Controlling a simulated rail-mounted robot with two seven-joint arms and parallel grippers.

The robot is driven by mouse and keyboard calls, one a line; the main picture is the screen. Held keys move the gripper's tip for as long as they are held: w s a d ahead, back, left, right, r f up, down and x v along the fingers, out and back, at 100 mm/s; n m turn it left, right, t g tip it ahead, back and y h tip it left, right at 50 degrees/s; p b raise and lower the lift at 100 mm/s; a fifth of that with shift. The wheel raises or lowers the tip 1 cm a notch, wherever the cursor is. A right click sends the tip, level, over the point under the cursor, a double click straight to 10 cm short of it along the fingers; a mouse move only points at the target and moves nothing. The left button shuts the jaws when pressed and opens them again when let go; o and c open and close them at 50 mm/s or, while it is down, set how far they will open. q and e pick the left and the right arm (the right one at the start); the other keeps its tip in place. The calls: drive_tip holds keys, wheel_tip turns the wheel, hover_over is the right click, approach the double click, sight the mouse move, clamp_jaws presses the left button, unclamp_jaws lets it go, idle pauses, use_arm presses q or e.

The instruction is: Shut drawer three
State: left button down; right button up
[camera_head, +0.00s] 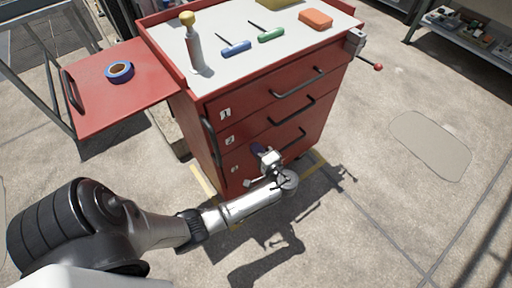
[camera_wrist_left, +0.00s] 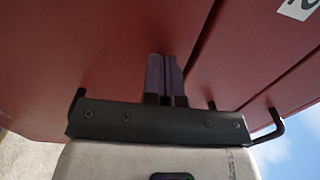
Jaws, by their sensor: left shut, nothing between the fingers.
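The red tool cabinet (camera_head: 190,95) has three drawers, numbered from the top. Drawer three (camera_head: 232,183) is the lowest, with a dark bar handle (camera_head: 297,143). Its front looks about flush with the drawers above, but I cannot rule out a small gap. My left gripper (camera_head: 257,149) is shut and empty, its fingers pointing at drawer three's front, left of the handle's middle. In the left wrist view the closed fingertips (camera_wrist_left: 165,72) are at or very near a red drawer front (camera_wrist_left: 110,45); contact is unclear. My right gripper is not in view.
On the cabinet top are a yellow-capped bottle (camera_head: 193,45), a blue-handled tool (camera_head: 236,48), a green-handled tool (camera_head: 270,35) and an orange block (camera_head: 316,18). A red side shelf (camera_head: 120,95) holds blue tape (camera_head: 119,72). A vise (camera_head: 356,41) sticks out right. Concrete floor (camera_head: 370,200) in front is clear.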

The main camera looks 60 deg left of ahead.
use_arm(q)
drive_tip(key=d+p, duration=0.3)
drive_tip(key=d, duration=1)
drive_tip(key=shift+w+d+p, duration=0.3)
drive_tip(key=shift+w, duration=0.05)
